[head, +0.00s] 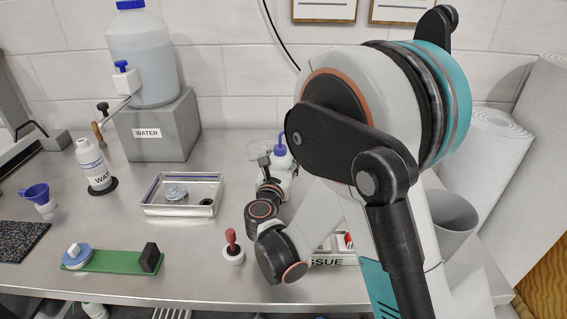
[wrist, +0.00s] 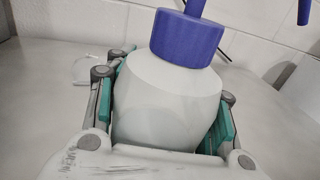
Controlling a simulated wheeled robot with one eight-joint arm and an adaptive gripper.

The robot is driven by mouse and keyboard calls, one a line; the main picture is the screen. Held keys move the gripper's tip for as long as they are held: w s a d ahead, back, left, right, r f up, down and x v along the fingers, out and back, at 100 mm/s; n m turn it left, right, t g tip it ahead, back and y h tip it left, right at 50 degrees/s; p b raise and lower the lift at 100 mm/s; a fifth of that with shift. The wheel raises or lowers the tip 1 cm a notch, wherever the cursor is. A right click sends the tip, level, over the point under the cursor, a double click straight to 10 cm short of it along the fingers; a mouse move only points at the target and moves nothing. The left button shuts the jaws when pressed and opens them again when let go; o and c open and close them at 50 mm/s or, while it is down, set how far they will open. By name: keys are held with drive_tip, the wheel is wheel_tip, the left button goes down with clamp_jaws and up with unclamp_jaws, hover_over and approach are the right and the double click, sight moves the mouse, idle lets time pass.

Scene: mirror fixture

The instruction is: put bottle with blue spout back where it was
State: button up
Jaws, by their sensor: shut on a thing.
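The bottle with the blue spout (head: 281,158) is at the back middle of the steel table in the head view, largely hidden behind my arm. In the wrist view the bottle (wrist: 165,105) has a pale rounded body and a blue collar, and it leans a little in the frame. My gripper (wrist: 168,95) is shut on its body, with a teal-lined finger on each side. In the head view my gripper (head: 272,178) is mostly hidden by my own wrist. The bottle's base is hidden, so I cannot tell whether it touches the table.
A clear disc (wrist: 95,68) lies behind the bottle. To the left are a steel tray (head: 180,207), a grey block marked WATER (head: 155,135) under a large jug (head: 145,60), and a white bottle (head: 93,163) on a black coaster. A red-handled item (head: 232,245) and tissue box (head: 335,259) stand nearer.

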drive_tip(key=o, duration=0.7)
drive_tip(key=shift+v, duration=6.05)
drive_tip(key=shift+r, duration=0.1)
